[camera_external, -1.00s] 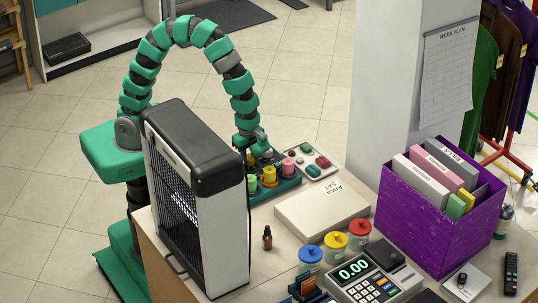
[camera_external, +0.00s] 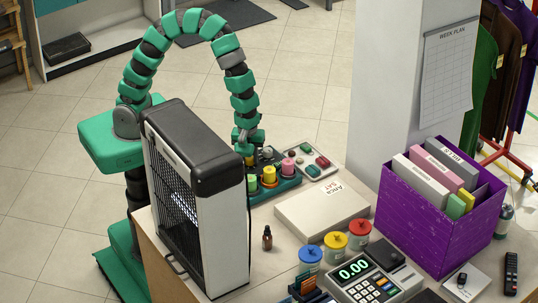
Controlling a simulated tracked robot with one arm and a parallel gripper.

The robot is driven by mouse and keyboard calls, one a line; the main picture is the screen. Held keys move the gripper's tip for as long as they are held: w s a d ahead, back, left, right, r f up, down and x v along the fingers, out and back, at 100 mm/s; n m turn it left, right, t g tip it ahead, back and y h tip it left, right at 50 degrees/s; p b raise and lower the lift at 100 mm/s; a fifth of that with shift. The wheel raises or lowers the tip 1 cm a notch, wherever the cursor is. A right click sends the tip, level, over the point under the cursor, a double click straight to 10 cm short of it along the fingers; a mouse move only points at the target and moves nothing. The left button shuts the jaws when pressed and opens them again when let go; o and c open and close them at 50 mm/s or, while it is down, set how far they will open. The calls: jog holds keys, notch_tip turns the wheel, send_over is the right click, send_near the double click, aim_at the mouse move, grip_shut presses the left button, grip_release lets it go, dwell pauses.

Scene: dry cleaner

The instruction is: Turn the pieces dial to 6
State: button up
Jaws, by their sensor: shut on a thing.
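I cannot make out a pieces dial or its numbers in this view. My gripper (camera_external: 250,152) points down at the back left of a dark green tray (camera_external: 287,189) on the counter. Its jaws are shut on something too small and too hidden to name. In the tray, just in front of my gripper, are a yellow spool (camera_external: 270,174), a pink spool (camera_external: 288,167) and a green spool (camera_external: 252,184). The tall black and white appliance (camera_external: 222,235) hides part of the tray's left side.
A white box (camera_external: 320,212) lies in front.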

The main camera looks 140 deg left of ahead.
jog(key=shift+m, duration=0.6)
jog(key=o, duration=1)
notch_tip(320, 180, up, 14)
jog(key=shift+s+d+f, duration=0.15)
